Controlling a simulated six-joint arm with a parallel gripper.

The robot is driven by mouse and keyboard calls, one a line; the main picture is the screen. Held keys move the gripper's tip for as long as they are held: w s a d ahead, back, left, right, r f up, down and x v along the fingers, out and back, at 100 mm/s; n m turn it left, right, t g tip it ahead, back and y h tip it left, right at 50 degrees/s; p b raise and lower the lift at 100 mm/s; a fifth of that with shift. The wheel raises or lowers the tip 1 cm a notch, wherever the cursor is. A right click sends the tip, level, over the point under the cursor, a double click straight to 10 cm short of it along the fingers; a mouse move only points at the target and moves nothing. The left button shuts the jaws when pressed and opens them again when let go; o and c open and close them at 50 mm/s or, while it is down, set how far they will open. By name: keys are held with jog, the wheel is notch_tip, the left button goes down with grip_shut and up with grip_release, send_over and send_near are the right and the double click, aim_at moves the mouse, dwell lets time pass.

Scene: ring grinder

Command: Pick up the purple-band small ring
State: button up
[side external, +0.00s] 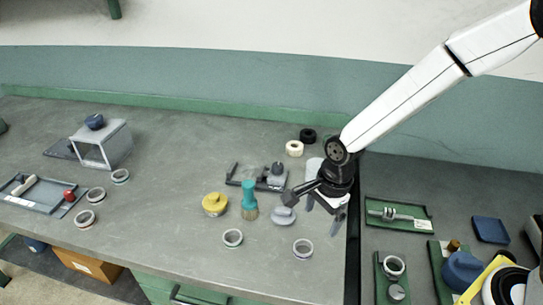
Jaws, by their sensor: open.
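Several small grey-white rings lie on the grey bench. Three more are at the left: a ring (96,194), a ring (120,176) and a ring (85,218). The band colours are too small to tell which is purple. My gripper (291,197) is open, with its fingers pointing down-left above the bench near a grey rounded object (283,216). It appears apart from the rings.
A yellow round pot (215,204) and a teal-handled brush (249,200) stand left of my gripper. A dark fixture (262,178) is behind them. A grey box (103,147) and tray (38,193) are at left. Green trays (399,213) lie right of the bench gap.

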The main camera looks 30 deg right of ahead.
aim_at(302, 252)
jog(key=shift+w+a+f+m, duration=0.15)
jog(key=shift+a+f+m, duration=0.1)
jog(key=shift+a+m, duration=0.4)
jog(key=shift+w+a+f+m, duration=0.1)
jog(key=shift+a+f+m, duration=0.1)
jog(key=shift+a+m, duration=0.4)
jog(key=shift+d+f, duration=0.1)
jog(key=shift+f, duration=1.2)
jog(key=shift+f, duration=0.1)
jog(key=shift+w+a+f, duration=0.1)
jog(key=shift+a+f, duration=0.1)
jog(key=shift+f, duration=0.6)
jog(key=shift+a+f, duration=0.15)
jog(key=shift+f, duration=0.7)
jog(key=shift+w+a+f, duration=0.1)
jog(key=shift+a+f, duration=0.1)
jog(key=shift+f, duration=0.6)
jog(key=c, duration=1.3)
